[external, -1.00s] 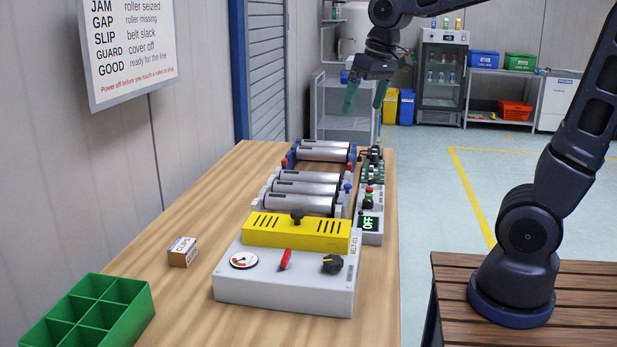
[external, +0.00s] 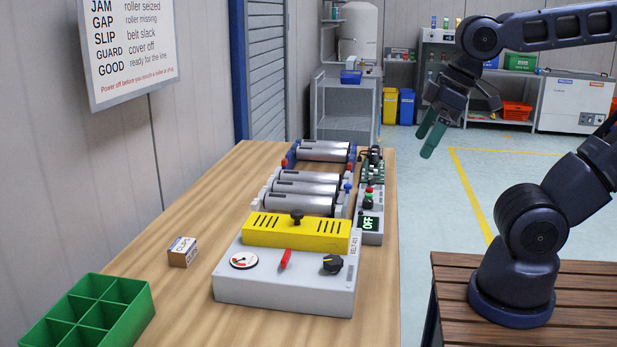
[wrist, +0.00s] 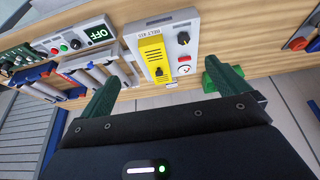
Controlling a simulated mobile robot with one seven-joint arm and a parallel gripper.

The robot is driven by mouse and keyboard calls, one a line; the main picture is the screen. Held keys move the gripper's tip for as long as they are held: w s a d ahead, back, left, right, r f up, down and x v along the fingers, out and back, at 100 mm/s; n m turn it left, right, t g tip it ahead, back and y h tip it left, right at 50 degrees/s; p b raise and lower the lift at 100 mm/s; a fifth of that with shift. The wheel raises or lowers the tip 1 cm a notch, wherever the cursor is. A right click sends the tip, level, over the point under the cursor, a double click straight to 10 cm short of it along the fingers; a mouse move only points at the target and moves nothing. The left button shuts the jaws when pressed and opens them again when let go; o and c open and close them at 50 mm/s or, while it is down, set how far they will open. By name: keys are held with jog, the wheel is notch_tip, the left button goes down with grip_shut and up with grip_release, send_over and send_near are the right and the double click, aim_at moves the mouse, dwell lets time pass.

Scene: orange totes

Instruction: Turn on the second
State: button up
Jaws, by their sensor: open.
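A narrow grey switch box (external: 371,238) on the bench has a small display (external: 368,224) reading OFF, with a red and green button stack (external: 368,196) behind it. The display also shows in the wrist view (wrist: 98,35). A yellow slotted cover (external: 295,233) with a black knob sits behind these. My gripper (external: 433,131) is open and empty, in the air right of the bench, touching nothing.
Several metal rollers (external: 304,188) lie behind the cover, with a green circuit strip (external: 370,165) beside them. A small clips box (external: 182,252) and a green divided tray (external: 97,305) are at the left. A wall sign (external: 128,45) hangs above. Bare wood lies left of the rollers.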

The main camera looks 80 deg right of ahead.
jog(key=shift+c, duration=0.4)
jog(key=shift+w, duration=0.1)
jog(key=c, duration=1.8)
jog(key=shift+w+d+f, duration=0.1)
jog(key=shift+w+d, duration=0.05)
grip_shut()
jog(key=w+d+f+m+g+y, duration=0.3)
jog(key=w+d+f+m+y, duration=0.3)
jog(key=w+d+m, duration=0.55)
jog(key=w+d+f+m+t+y, duration=0.1)
jog(key=d+f+m+t+y, duration=0.2)
jog(key=d, duration=0.7)
jog(key=w+d+f+m+t+y, duration=0.1)
jog(key=d+f+m+t, duration=0.2)
jog(key=d+m, duration=0.45)
jog(key=s+d+f+m+t+h, duration=0.1)
jog(key=s+d+f+m+t, duration=0.3)
jog(key=d, duration=0.6)
jog(key=s+d+f+m+t+h, duration=0.2)
jog(key=s+d+f, duration=0.3)
jog(key=d, duration=0.5)
jog(key=s+d+f+m+t+h, duration=0.4)
jog(key=s+d+f+m+h, duration=0.3)
jog(key=s+d+f, duration=0.4)
jog(key=shift+s+d+m, duration=0.45)
jog(key=shift+s+m, duration=0.05)
jog(key=shift+s, duration=0.5)
